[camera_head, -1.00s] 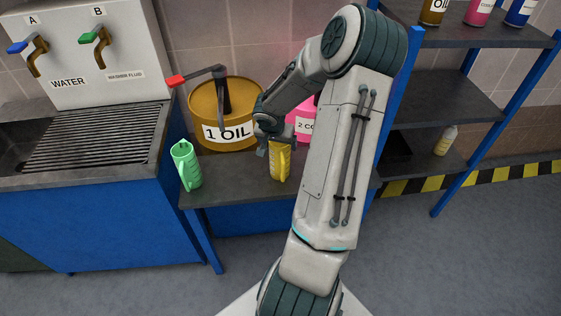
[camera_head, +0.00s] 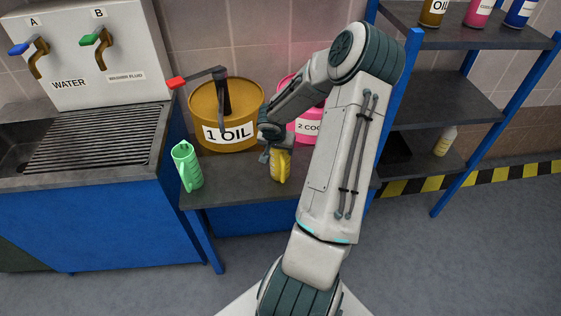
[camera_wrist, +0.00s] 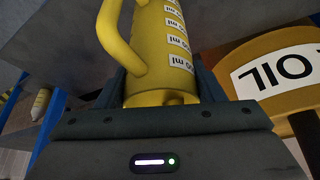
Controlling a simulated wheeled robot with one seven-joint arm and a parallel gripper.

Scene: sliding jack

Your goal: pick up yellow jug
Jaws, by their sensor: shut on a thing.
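The yellow jug (camera_head: 280,166) is at the table, right of the green jug, with its upper part hidden by my gripper in the head view. My gripper (camera_head: 268,142) is at the jug's upper part. In the wrist view the jug (camera_wrist: 152,55) stands between the two dark fingers of my gripper (camera_wrist: 165,85), with its handle to the left and volume labels on its side. The fingers are shut on the jug's body. I cannot tell whether the jug's base touches the table.
A green jug (camera_head: 187,166) stands at the table's left end. Behind are a brown oil drum (camera_head: 225,108) with a red-handled tap and a pink drum (camera_head: 303,122). A blue-framed shelf (camera_head: 440,95) is at right, a sink counter (camera_head: 95,135) at left.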

